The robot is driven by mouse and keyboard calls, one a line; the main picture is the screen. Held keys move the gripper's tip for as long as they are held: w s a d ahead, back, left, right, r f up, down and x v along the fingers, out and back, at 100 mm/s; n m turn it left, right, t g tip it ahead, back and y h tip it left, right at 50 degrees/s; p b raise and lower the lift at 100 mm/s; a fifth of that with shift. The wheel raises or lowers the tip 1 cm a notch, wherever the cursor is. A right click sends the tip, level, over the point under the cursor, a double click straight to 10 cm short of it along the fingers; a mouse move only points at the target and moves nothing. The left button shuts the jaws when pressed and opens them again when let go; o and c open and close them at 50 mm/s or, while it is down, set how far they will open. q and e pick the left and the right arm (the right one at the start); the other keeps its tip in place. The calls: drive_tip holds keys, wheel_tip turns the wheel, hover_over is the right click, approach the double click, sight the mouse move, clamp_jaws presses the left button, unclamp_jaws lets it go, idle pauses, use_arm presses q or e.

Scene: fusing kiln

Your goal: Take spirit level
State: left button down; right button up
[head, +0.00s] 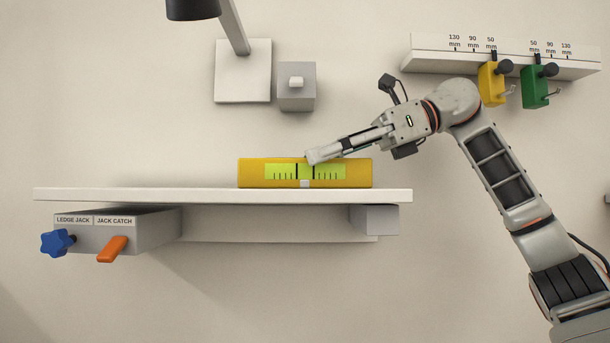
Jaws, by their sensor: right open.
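The spirit level (260,182) is a yellow bar with a yellow-green window and black marks. It lies lengthwise on the white ledge (100,195), toward the ledge's right half. My right gripper (312,157) reaches in from the right, with its fingertips in front of or just above the level's top edge near its middle. It is open, and I see nothing held in it. Seen nearly side-on, its fingers overlap, so I cannot tell whether they touch the level. They hide a small part of its top edge and window. My left gripper is not in view.
Under the ledge, a grey box labelled ledge jack and jack catch carries a blue knob (54,243) and an orange lever (112,249). A scale rail (430,60) with yellow and green sliders is upper right. A lamp (243,85) and grey block (297,98) are above. The ledge's left half is clear.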

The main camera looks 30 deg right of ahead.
sight(305, 162)
drive_tip(key=x, duration=0.3)
drive_tip(key=shift+w+a+f, duration=0.15)
clamp_jaws()
